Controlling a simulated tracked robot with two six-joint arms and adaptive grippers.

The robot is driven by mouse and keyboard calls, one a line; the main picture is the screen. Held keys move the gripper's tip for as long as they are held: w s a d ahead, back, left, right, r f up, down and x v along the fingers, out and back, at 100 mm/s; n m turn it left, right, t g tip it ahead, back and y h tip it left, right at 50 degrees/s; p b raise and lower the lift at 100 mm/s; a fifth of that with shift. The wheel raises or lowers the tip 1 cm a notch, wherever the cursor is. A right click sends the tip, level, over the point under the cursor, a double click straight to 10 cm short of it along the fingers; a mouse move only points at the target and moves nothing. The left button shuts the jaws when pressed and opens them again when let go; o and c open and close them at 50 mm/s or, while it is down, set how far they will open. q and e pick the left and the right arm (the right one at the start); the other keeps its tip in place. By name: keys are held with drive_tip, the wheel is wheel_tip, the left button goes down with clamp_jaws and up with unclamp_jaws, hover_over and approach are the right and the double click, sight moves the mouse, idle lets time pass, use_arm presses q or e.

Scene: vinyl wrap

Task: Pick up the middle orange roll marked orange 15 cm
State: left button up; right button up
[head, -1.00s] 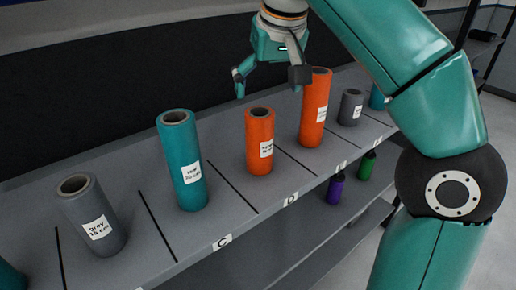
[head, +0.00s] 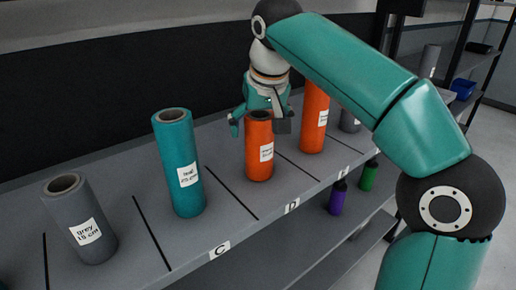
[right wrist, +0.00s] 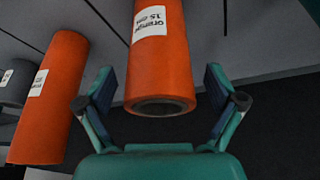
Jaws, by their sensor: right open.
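The middle orange roll (head: 259,160) stands upright on the shelf by the D mark, with a white label. In the right wrist view this orange roll (right wrist: 160,65) reads "orange 15 cm", and its open end lies between the finger tips. My right gripper (head: 262,122) is open around the top of the roll, with a finger to each side. The right wrist view shows the open gripper (right wrist: 160,105) with a gap between each finger and the roll. My left gripper is not in view.
A taller orange roll (head: 313,120) stands close on the right, partly behind my arm. A teal roll (head: 180,165) and a grey roll (head: 80,220) stand to the left. Purple (head: 338,197) and green (head: 369,176) bottles are on a lower shelf.

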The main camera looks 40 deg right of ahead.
drive_tip(key=c, duration=1.7)
drive_tip(key=shift+r, duration=0.1)
clamp_jaws()
